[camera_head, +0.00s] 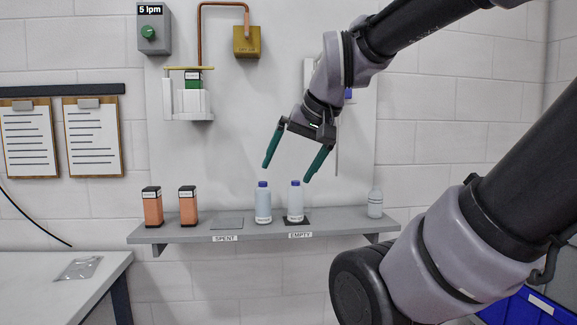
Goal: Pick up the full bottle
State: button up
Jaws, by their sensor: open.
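Two pale blue bottles with dark blue caps stand upright on the wall shelf. The left bottle (263,207) stands between the two labels. The right bottle (295,207) stands on a dark pad behind the "EMPTY" label (300,235). A paler, greyish bottle (375,204) stands at the shelf's right end. I cannot tell from the picture which bottle is full. My gripper (289,171) is open and empty, its teal fingers pointing down and tilted, seemingly above the two capped bottles. Its depth relative to them is unclear.
The shelf (345,225) also holds two orange, dark-topped containers (152,208) (188,207) and a bare grey pad (227,222) behind the "SPENT" label (225,239). A white fixture with a green block (193,82) and a brass box (247,42) hang above.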

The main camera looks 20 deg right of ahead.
aim_at(262, 193)
jog(key=i+j, duration=0.2)
jog(key=j, duration=0.2)
jog(key=i+j, duration=0.2)
jog(key=j, duration=0.15)
jog(key=i+j, duration=0.2)
jog(key=j, duration=0.2)
jog(key=i+j+z, duration=0.1)
jog(key=j, duration=0.25)
jog(key=i, duration=0.1)
